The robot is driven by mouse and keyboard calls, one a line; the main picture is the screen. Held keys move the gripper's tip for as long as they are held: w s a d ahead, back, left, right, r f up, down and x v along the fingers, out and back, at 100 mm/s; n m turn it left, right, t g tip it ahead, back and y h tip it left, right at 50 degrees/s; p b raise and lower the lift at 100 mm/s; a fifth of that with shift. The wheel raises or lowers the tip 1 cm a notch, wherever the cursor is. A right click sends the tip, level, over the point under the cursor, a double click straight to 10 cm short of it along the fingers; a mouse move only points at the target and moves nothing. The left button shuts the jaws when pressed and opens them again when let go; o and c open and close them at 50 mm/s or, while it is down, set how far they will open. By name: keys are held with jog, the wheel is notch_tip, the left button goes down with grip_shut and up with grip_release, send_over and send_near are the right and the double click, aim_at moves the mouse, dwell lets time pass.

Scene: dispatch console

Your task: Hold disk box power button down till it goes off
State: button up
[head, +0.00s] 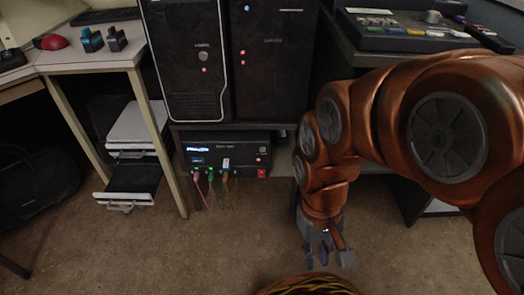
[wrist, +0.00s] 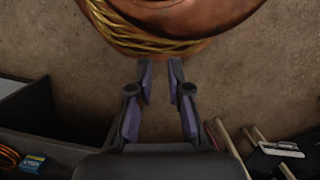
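A low black box (head: 223,155) sits on a shelf beneath two black towers. It has a small lit blue display, several colored cables in its front, a small round button-like spot (head: 262,150) at its right side and a red switch (head: 262,173) below that. I cannot tell for sure whether this is the disk box, or which control is its power button. My gripper (head: 316,258) hangs low over the floor, right of and in front of the box, touching nothing. In the wrist view its fingers (wrist: 161,82) are apart with nothing between them.
Two black towers (head: 184,62) (head: 271,62) with small lights stand above the box. A table leg (head: 163,143) stands left of the box. A control panel (head: 400,30) is at upper right. Floor before the box is clear.

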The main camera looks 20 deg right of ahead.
grip_shut()
